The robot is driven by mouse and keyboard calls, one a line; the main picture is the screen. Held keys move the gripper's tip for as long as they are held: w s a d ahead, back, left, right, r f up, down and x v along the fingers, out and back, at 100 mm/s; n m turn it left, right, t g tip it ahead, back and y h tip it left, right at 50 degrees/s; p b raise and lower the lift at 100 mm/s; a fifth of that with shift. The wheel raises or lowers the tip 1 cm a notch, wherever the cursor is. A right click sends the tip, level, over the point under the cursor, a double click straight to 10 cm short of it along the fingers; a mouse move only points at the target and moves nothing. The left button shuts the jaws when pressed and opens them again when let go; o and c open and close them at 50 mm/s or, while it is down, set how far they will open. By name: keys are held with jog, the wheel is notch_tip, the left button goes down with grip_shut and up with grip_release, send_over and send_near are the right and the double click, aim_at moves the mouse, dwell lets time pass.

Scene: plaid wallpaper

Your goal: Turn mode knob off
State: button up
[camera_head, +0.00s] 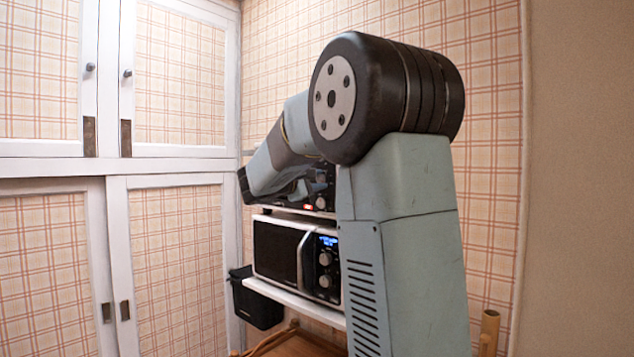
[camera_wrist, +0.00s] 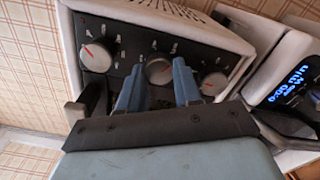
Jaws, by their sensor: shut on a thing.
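The mode knob appears to be the middle knob (camera_wrist: 160,69) on the black front panel of a white appliance (camera_wrist: 185,35) in the wrist view. It is round and silver-grey with a red pointer mark. The two blue fingers of my gripper (camera_wrist: 158,80) stand on either side of this knob and are shut on it. A left knob (camera_wrist: 97,56) and a right knob (camera_wrist: 213,84), both with red marks, sit beside it, outside the fingers. In the head view my arm hides most of the appliance; a knob (camera_head: 321,203) and a small red light (camera_head: 308,207) show on its panel.
A white microwave (camera_head: 275,250) with a blue display and two knobs stands below on a white shelf (camera_head: 300,304). A dark bin (camera_head: 257,300) is at its left. White-framed cabinets (camera_head: 170,250) close off the left side; a plaid wall is behind.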

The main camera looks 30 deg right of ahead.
jog(key=n, duration=1.2)
jog(key=shift+f, duration=0.25)
jog(key=n, duration=0.6)
jog(key=shift+r, duration=0.1)
jog(key=n, duration=0.6)
jog(key=shift+a+r, duration=0.1)
jog(key=shift+n, duration=0.3)
jog(key=o, duration=0.8)
jog(key=shift+w, duration=0.1)
jog(key=shift+o, duration=1.2)
